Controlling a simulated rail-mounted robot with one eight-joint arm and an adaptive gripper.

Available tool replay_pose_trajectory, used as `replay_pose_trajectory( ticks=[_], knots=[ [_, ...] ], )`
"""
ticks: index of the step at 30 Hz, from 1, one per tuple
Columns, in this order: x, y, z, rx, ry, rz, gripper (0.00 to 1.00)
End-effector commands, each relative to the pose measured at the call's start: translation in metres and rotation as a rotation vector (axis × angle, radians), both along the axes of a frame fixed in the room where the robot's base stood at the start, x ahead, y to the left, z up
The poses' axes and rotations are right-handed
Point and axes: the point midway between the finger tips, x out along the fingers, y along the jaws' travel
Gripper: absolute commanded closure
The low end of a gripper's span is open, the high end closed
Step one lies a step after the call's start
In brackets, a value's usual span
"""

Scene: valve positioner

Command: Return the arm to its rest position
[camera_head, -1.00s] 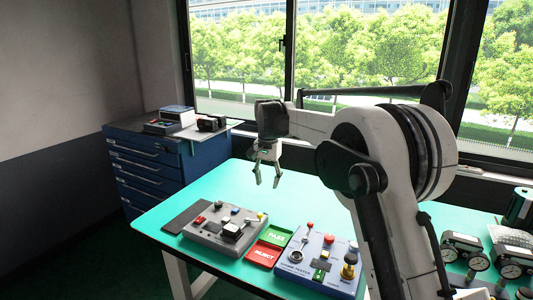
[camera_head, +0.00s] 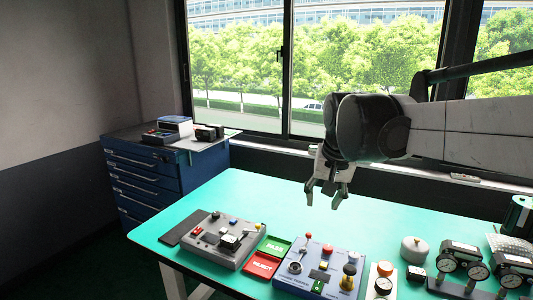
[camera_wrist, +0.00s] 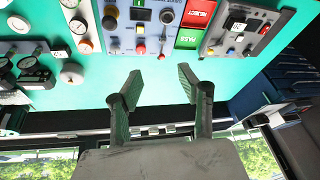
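My gripper (camera_head: 326,196) hangs above the back part of the green table, pointing down, with its fingers apart and nothing between them. In the wrist view my gripper (camera_wrist: 158,88) also shows open and empty, with bare table beyond the fingertips. My arm reaches in from the right side of the head view, its forearm nearly level. The rest of the arm is out of view.
On the green table (camera_head: 220,190) stand a grey control box (camera_head: 213,238), green PASS (camera_head: 274,247) and red REJECT (camera_head: 262,265) trays, a blue tester box (camera_head: 318,268) and several gauges (camera_head: 478,271). A blue drawer cabinet (camera_head: 150,178) stands at the left. Windows are behind.

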Motion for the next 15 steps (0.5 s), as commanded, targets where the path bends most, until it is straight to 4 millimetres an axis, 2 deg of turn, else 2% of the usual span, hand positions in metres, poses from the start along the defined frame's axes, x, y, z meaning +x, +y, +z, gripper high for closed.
replay_pose_trajectory(
  ticks=[1,3,8,15],
  knots=[
    [-0.017,-0.006,-0.002,-0.004,-0.014,0.007,0.63],
    [-0.036,-0.013,-0.004,-0.011,-0.037,0.019,0.63],
    [-0.080,-0.028,-0.015,-0.027,-0.087,0.044,0.63],
    [-0.143,-0.047,-0.043,-0.059,-0.162,0.083,0.63]
  ],
)
